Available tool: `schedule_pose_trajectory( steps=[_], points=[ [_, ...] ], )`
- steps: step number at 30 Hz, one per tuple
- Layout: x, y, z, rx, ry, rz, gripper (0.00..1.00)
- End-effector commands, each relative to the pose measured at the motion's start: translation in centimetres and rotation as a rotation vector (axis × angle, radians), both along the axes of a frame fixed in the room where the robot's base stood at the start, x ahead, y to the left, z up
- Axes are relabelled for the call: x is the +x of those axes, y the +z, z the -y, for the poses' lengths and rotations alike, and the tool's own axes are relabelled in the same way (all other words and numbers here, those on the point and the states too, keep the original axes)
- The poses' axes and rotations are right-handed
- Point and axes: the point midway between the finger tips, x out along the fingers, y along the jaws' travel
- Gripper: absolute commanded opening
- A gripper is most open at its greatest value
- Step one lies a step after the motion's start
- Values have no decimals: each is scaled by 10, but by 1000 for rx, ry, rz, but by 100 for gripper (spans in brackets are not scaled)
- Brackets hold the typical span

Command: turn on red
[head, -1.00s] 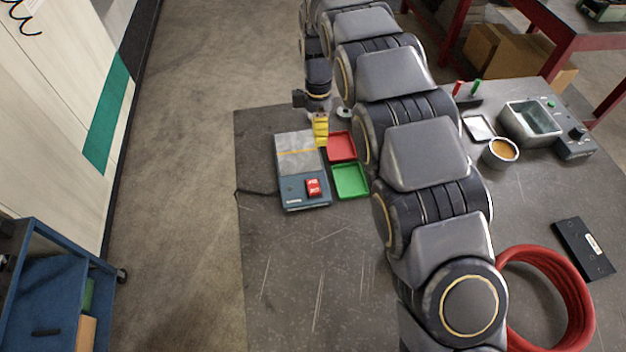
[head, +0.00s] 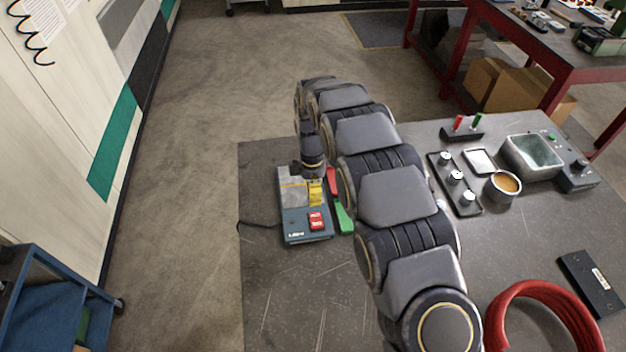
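A grey-blue box (head: 291,225) with a pale top plate stands at the left of the table. A red rocker switch (head: 316,221) sits on its near part; its on or off position is too small to tell. My gripper (head: 315,193), with yellow fingertips, is over the box, just behind the red switch and apart from it in the picture. The fingers overlap from this angle, so I cannot tell whether they are open or shut. Nothing held shows. A red tray (head: 332,182) and a green tray (head: 343,217) lie right of the box, partly hidden by my arm.
A black block with a red peg (head: 458,122) and a green peg (head: 477,120) stands at the back right. Near it are a knob panel (head: 469,208), a cup (head: 503,187) and a water bath (head: 532,157). A red hose coil (head: 525,290) lies front right. The front left table is clear.

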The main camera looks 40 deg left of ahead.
Motion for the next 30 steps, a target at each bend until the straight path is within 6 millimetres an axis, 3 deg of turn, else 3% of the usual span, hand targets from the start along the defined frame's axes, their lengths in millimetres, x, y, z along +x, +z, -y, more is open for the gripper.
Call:
schedule_pose_trajectory(
  steps=[6, 12, 30],
  points=[
    [-7, -44, 6, -4, 1, -4, 0],
    [-8, -66, 8, -3, 1, -2, 0],
    [-9, -73, 9, 18, 1, 18, 0]
  ],
)
